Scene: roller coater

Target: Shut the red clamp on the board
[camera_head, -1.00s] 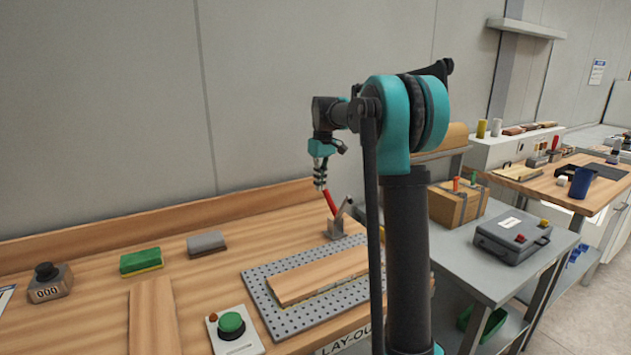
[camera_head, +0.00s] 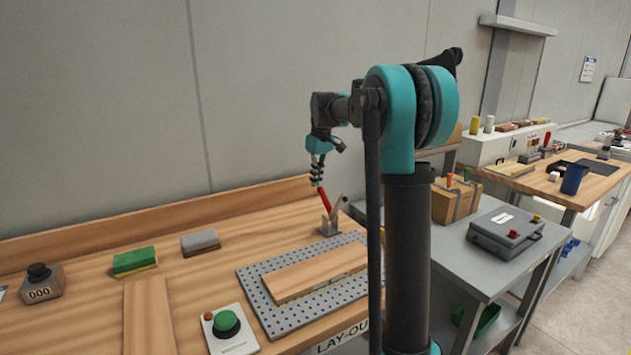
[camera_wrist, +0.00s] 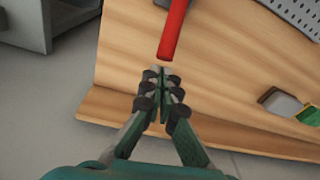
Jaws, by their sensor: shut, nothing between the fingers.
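The red clamp handle (camera_head: 324,199) rises from a small grey clamp base (camera_head: 330,227) at the back edge of the perforated plate. The handle stands tilted, leaning back toward the wall. A wooden board (camera_head: 316,270) lies on the perforated plate (camera_head: 262,300). My gripper (camera_head: 317,170) is just above the handle's top end. In the wrist view my gripper (camera_wrist: 161,80) is shut and empty, with its fingertips close to the end of the red handle (camera_wrist: 172,35). I cannot tell whether they touch it.
A green sponge (camera_head: 135,261), a grey block (camera_head: 200,241) and a counter (camera_head: 40,283) stand on the left of the bench. A green button box (camera_head: 228,330) is at the front. A grey cart (camera_head: 460,250) with a case (camera_head: 505,232) stands at right.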

